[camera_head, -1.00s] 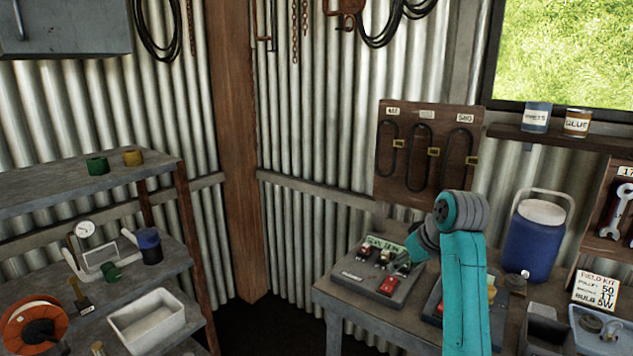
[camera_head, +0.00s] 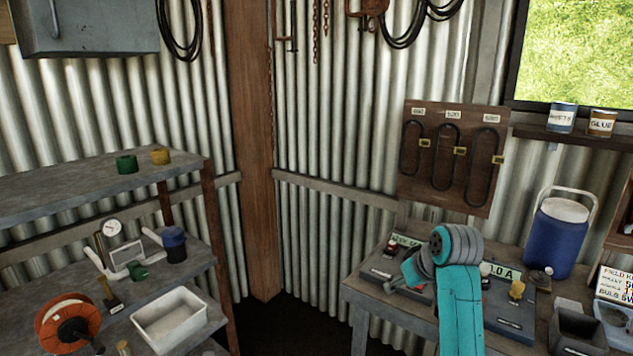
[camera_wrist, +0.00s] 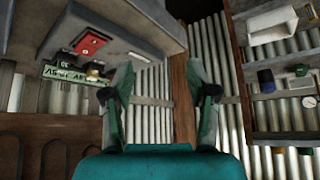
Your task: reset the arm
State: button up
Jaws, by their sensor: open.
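My teal arm rises at the lower right of the head view, in front of the workbench (camera_head: 360,293). My gripper (camera_head: 402,284) points left from the grey wrist joint and is mostly hidden behind it. In the wrist view my gripper (camera_wrist: 163,100) has its two fingers wide apart with nothing between them. Beyond the fingers are the corrugated wall and a brown post. A device with a red switch (camera_wrist: 91,44) shows left of the fingers in the wrist view.
Panels with switches lie on the bench near my arm, including one marked 0.0 A (camera_head: 505,318). A blue jug (camera_head: 556,240) stands behind. Shelves at left hold a white bin (camera_head: 170,318) and an orange reel (camera_head: 68,322). A gap separates shelves and bench.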

jog(key=s+f+m+t, duration=0.1)
jog(key=s+f, duration=0.3)
jog(key=f, duration=0.8)
jog(key=s+a+f+m+t+h, duration=0.1)
jog(key=s+a+f+m+t, duration=0.15)
jog(key=s+f, duration=1.6)
jog(key=s+t, duration=0.2)
jog(key=s, duration=1.1)
jog(key=s+r+t, duration=0.1)
jog(key=s+r, duration=0.4)
jog(key=s, duration=0.3)
jog(key=s+r, duration=0.5)
jog(key=s, duration=0.3)
jog(key=s+r+t+h, duration=0.1)
jog(key=s+r, duration=0.4)
jog(key=s, duration=0.3)
jog(key=shift+s+d+t, duration=0.35)
jog(key=shift+r, duration=0.1)
